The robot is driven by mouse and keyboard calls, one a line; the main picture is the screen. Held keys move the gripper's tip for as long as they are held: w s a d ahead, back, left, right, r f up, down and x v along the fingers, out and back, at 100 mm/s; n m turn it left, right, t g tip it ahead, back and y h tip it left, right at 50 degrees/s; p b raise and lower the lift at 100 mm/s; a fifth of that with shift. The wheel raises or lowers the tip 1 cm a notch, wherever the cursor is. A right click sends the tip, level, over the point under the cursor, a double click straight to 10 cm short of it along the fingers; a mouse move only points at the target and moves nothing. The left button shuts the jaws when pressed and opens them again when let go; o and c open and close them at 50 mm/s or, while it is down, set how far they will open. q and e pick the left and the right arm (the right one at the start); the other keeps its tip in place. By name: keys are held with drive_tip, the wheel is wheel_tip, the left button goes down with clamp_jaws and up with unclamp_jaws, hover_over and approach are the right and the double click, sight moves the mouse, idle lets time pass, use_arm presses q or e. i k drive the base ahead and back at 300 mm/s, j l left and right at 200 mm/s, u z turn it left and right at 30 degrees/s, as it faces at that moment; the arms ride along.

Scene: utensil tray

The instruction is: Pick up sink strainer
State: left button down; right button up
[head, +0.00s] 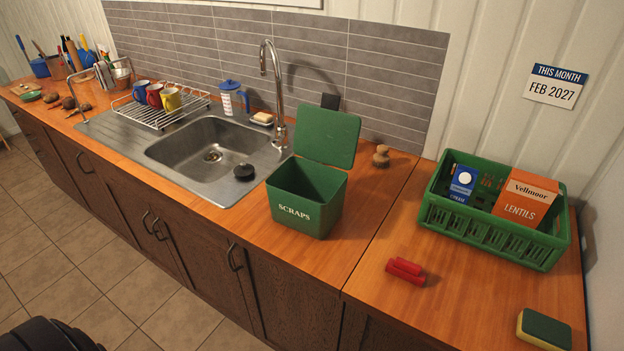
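The steel sink (190,165) is set into the wooden worktop left of the middle. A small round metal piece (212,156) sits at the drain in the basin floor; it looks like the strainer or the drain fitting, and I cannot tell which. Neither of my grippers shows in the head view.
An open green scraps bin (306,209) stands right of the sink, beside the tall tap (276,92). A dish rack (160,112) with mugs is behind left. A green crate (492,239), red object (405,271) and sponge (544,329) lie right. The basin looks otherwise empty.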

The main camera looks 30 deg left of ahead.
sight(212, 156)
drive_tip(key=u, duration=1.55)
drive_tip(key=i+j+z, duration=0.1)
drive_tip(key=j, duration=0.25)
drive_tip(key=i+j+z, duration=0.1)
drive_tip(key=i+j, duration=0.15)
drive_tip(key=j, duration=0.15)
drive_tip(key=i+j+z, duration=0.1)
drive_tip(key=j, duration=0.25)
drive_tip(key=i+j, duration=0.2)
drive_tip(key=j, duration=0.2)
drive_tip(key=i+j+z, duration=0.15)
drive_tip(key=j, duration=0.25)
